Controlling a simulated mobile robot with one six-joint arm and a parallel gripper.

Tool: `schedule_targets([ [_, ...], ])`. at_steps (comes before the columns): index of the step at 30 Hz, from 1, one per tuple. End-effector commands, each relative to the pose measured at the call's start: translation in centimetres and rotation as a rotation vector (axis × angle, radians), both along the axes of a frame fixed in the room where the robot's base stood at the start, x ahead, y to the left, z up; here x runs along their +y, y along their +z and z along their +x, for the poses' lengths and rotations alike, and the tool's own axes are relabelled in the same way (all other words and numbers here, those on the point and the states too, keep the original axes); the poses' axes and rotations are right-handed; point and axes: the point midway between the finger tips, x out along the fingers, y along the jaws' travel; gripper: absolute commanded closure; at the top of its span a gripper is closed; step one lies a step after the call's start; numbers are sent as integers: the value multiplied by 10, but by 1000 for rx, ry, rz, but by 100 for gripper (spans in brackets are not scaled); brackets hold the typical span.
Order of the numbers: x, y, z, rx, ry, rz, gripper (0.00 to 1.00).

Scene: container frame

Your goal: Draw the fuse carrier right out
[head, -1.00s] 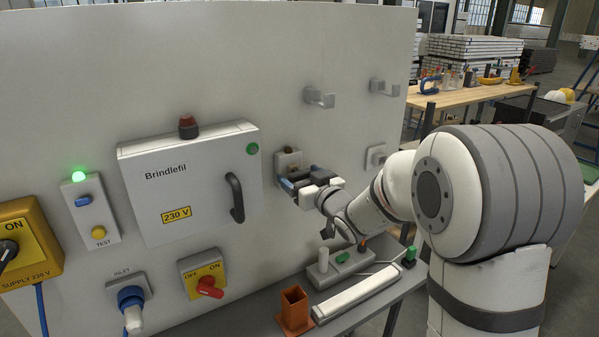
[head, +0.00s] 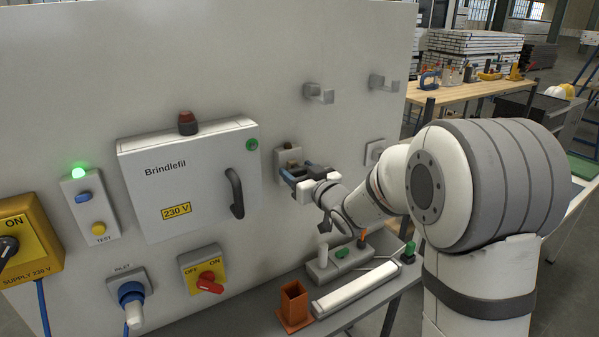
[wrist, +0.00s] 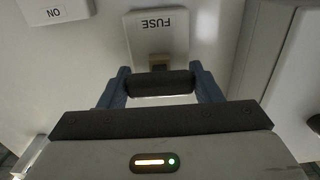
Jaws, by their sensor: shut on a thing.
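The grey fuse holder (head: 286,155), marked FUSE in the wrist view (wrist: 157,32), is fixed on the panel to the right of the Brindlefil box. My gripper (head: 290,178) is in front of it. In the wrist view my gripper (wrist: 160,86) has its two blue fingers at the ends of a dark bar, the grip of the fuse carrier (wrist: 160,83), and is shut on it. A small brownish part shows between the bar and the holder. I cannot tell how far the carrier sits in the holder.
The Brindlefil box (head: 185,185) with its dark handle (head: 236,193) is close on the left of my gripper. Hooks (head: 319,94) stick out above right. Below, a shelf carries an orange-brown holder (head: 293,305), a white bar (head: 357,288) and a grey block (head: 338,264).

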Motion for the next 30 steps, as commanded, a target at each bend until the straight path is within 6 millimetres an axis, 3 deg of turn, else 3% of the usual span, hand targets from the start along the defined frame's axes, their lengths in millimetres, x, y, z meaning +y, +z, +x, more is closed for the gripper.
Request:
schedule_targets([
  [5,0,0,0,0,-1,0,83],
  [15,-11,-2,-15,-2,-1,0,83],
  [22,-11,-1,-16,2,-1,-2,83],
  [23,-11,-1,-16,2,-1,-2,41],
  [30,-10,0,-16,1,0,-1,21],
])
